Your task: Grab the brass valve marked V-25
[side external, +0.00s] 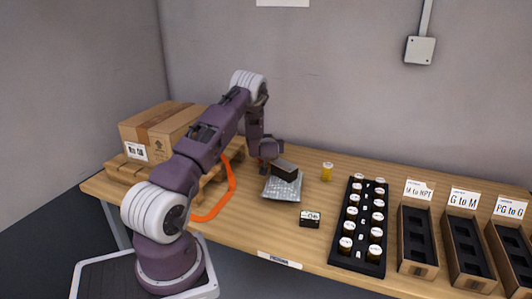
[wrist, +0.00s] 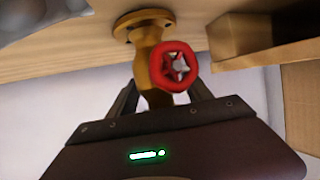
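A brass valve (wrist: 153,62) with a red handwheel (wrist: 172,67) fills the middle of the wrist view. Its round flange (wrist: 135,22) meets the wooden surface. No V-25 marking is readable. My gripper (wrist: 163,88) has one finger on each side of the valve body; the fingertips are partly hidden behind the handwheel, so I cannot tell whether they touch it. In the side view my gripper (side external: 268,160) is low over the table, with a small red and brass bit of the valve (side external: 262,166) just visible beside it.
A pallet (side external: 128,173) with a cardboard box (side external: 160,130) stands left, near an orange hose (side external: 228,197). A silver bag (side external: 283,188) lies below my wrist. The table front middle is mostly clear.

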